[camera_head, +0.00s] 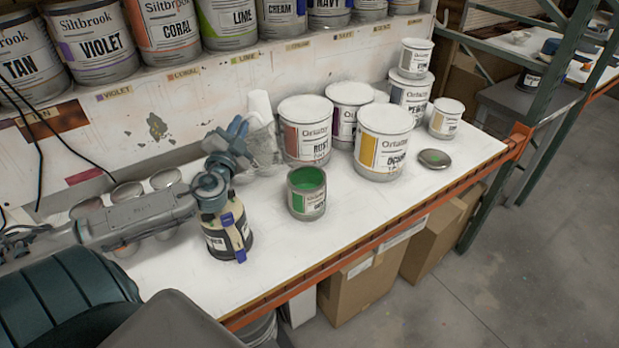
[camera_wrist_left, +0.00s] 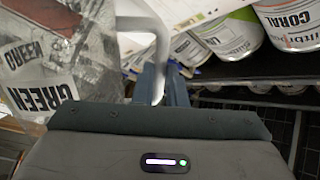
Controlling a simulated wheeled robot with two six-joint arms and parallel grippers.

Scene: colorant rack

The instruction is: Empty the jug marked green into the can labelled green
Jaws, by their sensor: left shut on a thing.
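The open can with a green label (camera_head: 306,197) stands upright near the middle of the table, and green shows inside it. My left gripper (camera_head: 238,130) is above the table, behind and left of that can. It is shut on the pale handle (camera_wrist_left: 152,50) of a translucent grey jug (camera_head: 265,147). The jug's GREEN marking shows large on its side in the left wrist view (camera_wrist_left: 42,93). The jug is apart from the can in the picture; its contents cannot be made out. My right gripper is not in view.
A dark-labelled container with blue strips (camera_head: 228,236) stands left of the green can. Several closed cans, among them a yellow-labelled one (camera_head: 383,145), stand behind and right. A round lid (camera_head: 434,158) lies at right. The table's front strip (camera_head: 330,245) is clear.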

